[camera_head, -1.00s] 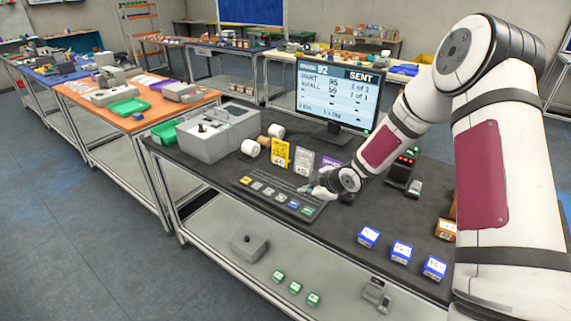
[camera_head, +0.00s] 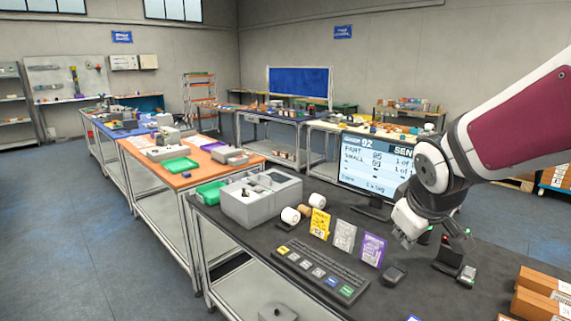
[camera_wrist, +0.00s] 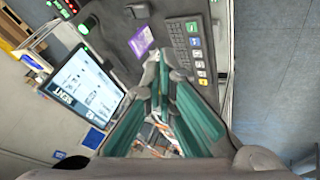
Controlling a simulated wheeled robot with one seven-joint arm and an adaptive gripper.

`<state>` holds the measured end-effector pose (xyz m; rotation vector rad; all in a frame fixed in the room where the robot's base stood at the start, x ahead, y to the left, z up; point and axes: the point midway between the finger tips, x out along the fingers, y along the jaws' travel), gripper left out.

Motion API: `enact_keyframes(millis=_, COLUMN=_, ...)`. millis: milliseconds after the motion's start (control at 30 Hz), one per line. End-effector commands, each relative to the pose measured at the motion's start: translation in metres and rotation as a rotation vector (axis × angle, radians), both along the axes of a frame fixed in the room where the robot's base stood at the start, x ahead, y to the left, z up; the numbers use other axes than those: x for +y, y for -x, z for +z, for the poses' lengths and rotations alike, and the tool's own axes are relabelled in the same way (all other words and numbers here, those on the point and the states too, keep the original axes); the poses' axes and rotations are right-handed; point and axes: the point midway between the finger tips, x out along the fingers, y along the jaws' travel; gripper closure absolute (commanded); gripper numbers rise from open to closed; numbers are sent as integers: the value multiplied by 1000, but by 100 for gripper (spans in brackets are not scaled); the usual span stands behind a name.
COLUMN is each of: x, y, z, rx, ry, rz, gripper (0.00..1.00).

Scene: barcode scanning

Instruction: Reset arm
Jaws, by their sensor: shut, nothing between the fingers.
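My gripper (camera_head: 408,228) is raised above the dark table (camera_head: 225,225), in front of the monitor (camera_head: 374,168) and over the area behind the keyboard. It is empty. In the wrist view, the green-lined fingers (camera_wrist: 163,72) come together at their tips. My wrist hides part of the monitor's right side. The screen shows "SENT" in the wrist view (camera_wrist: 83,92). The keyboard (camera_head: 318,276) lies on the table below and left of my gripper, apart from it.
Yellow, grey and purple (camera_head: 373,249) cards stand behind the keyboard. A grey box (camera_head: 260,205) and paper rolls (camera_head: 291,215) are at the left. A dark stand (camera_head: 448,258) is close to my gripper on the right. Brown boxes (camera_head: 540,297) lie at the front right.

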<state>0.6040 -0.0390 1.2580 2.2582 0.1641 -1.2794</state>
Motion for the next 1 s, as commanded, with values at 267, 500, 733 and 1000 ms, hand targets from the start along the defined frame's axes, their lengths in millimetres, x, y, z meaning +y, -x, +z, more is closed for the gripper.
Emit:
enact_keyframes(millis=267, x=15, y=106, z=39, rx=-1, ry=-177, rz=-230, gripper=100)
enact_keyframes(millis=500, x=33, y=178, z=42, rx=30, ry=-343, rz=-350, gripper=100)
enact_keyframes(millis=733, x=39, y=201, z=40, rx=47, ry=-400, rz=-383, gripper=100)
enact_keyframes(millis=1000, x=39, y=201, z=40, rx=47, ry=-400, rz=-383, gripper=100)
